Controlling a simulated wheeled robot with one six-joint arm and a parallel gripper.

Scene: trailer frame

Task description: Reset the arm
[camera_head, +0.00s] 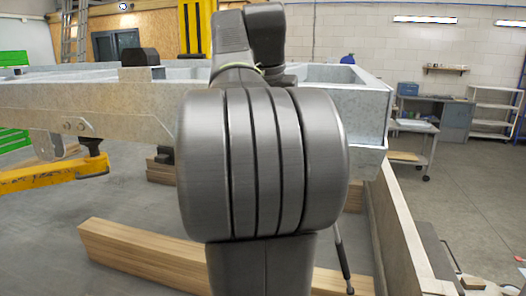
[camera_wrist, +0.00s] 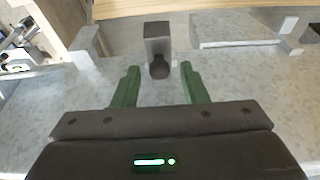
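My gripper (camera_wrist: 160,84) shows in the wrist view with its two green fingers apart. Nothing is between the fingers. Beyond the fingertips a dark block with a rounded notch (camera_wrist: 158,45) stands on the grey metal trailer frame (camera_wrist: 70,95). I cannot tell whether the fingers touch the frame. In the head view my own arm fills the middle and hides part of the trailer frame (camera_head: 45,105). The gripper itself is hidden there.
Wooden beams (camera_head: 140,255) lie on the floor below the frame. A yellow bar (camera_head: 45,177) juts in at the left. A dark block (camera_head: 139,57) sits on the frame. A wheeled cart (camera_head: 412,145) and shelves (camera_head: 494,112) stand at the right, with open floor before them.

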